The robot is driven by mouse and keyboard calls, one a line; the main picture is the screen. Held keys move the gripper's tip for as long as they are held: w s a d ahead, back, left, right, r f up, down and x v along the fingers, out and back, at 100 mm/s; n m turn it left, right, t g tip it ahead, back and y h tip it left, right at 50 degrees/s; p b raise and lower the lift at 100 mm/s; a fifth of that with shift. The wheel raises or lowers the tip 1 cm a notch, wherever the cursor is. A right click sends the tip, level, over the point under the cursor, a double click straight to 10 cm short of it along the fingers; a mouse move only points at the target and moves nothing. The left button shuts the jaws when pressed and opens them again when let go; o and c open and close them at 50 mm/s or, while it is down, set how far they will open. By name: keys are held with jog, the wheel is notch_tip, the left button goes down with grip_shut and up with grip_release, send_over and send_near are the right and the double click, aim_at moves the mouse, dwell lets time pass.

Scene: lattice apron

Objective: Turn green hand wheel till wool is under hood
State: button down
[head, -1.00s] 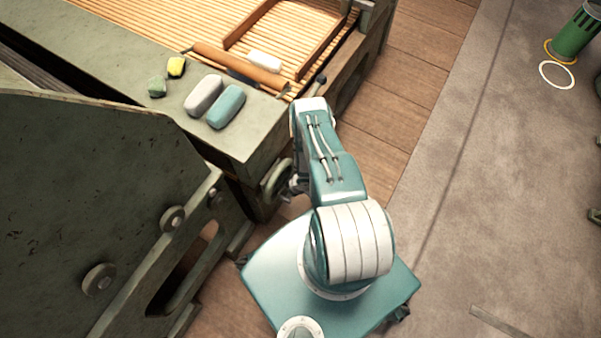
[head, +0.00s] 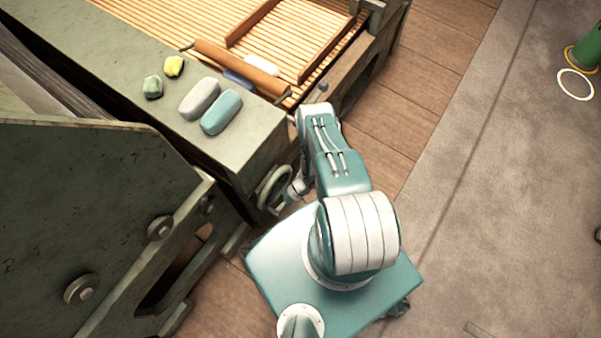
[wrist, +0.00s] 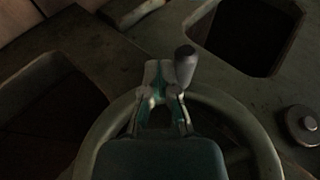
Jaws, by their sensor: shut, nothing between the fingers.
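The green hand wheel (head: 275,187) stands at the end of the green machine, left of my arm; its rim (wrist: 103,135) arcs across the wrist view. A grey handle knob (wrist: 185,62) sticks up at the rim. My gripper (wrist: 166,75) is shut and empty; its tips overlap the rim beside the knob, and I cannot tell whether they touch. In the head view my gripper (head: 299,188) is partly hidden by my arm. A white piece (head: 262,65), perhaps the wool, lies on the slatted apron (head: 290,35) against the brown roller (head: 240,68). I cannot identify the hood.
A large green side panel (head: 90,215) stands left. A green cylinder (head: 590,48) is far right. The floor to the right is mostly clear.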

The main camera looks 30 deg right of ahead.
jog(key=shift+s+a+r+g+y, duration=0.15)
jog(key=shift+a+r+y, duration=0.05)
jog(key=shift+a+y, duration=0.2)
jog(key=shift+s+a+r+g+y, duration=0.1)
jog(key=shift+a+r+g+y, duration=0.05)
jog(key=shift+a+y, duration=0.2)
jog(key=shift+a, duration=0.1)
jog(key=shift+d+r+y, duration=0.15)
jog(key=shift+d+y, duration=0.15)
jog(key=shift+y, duration=0.05)
jog(key=shift+a, duration=0.2)
